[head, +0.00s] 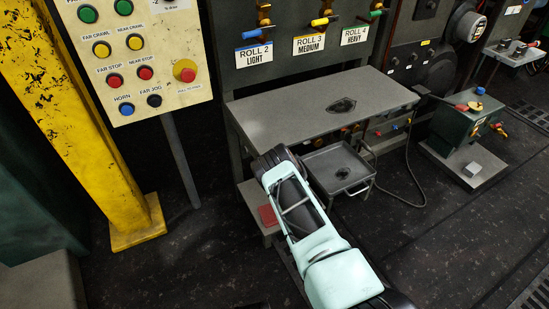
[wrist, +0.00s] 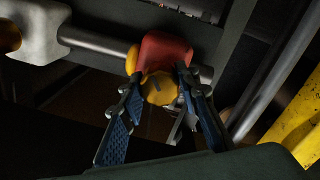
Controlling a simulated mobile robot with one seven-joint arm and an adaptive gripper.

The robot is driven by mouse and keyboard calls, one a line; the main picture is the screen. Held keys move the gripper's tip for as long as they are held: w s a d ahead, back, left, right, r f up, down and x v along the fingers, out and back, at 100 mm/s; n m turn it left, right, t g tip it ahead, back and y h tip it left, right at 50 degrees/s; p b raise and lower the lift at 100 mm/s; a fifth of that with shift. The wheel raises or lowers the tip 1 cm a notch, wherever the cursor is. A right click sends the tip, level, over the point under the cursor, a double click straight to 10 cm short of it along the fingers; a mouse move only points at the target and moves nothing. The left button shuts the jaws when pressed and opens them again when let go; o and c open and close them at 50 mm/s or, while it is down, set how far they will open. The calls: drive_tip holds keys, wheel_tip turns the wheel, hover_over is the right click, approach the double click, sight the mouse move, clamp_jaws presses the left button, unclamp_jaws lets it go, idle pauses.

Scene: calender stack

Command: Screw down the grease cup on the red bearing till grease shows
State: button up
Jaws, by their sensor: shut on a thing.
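In the wrist view the red bearing (wrist: 165,48) sits on a grey shaft under a dark overhang. A yellow faceted grease cup (wrist: 159,90) is at its near face. My gripper (wrist: 158,82) has its two blue-padded fingers on either side of this cup, shut on it. The cup's seat against the bearing is partly hidden, and I see no grease there. In the head view my arm reaches to the front edge of the grey table, and my gripper and the red bearing are hidden.
In the wrist view a pale bearing (wrist: 38,32) is on the shaft at left, and a yellow post (wrist: 298,128) stands at right. In the head view the grey table (head: 290,108) hangs over the work. A drip tray (head: 338,168) is right of my arm; a cable lies beyond.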

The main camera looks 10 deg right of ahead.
drive_tip(key=shift+m, duration=2.1)
drive_tip(key=o, duration=1.2)
drive_tip(key=shift+c, duration=0.2)
drive_tip(key=shift+s, duration=0.15)
drive_tip(key=v, duration=1.1)
drive_tip(key=shift+s+d, duration=0.2)
drive_tip(key=shift+s, duration=0.15)
drive_tip(key=shift+r, duration=0.1)
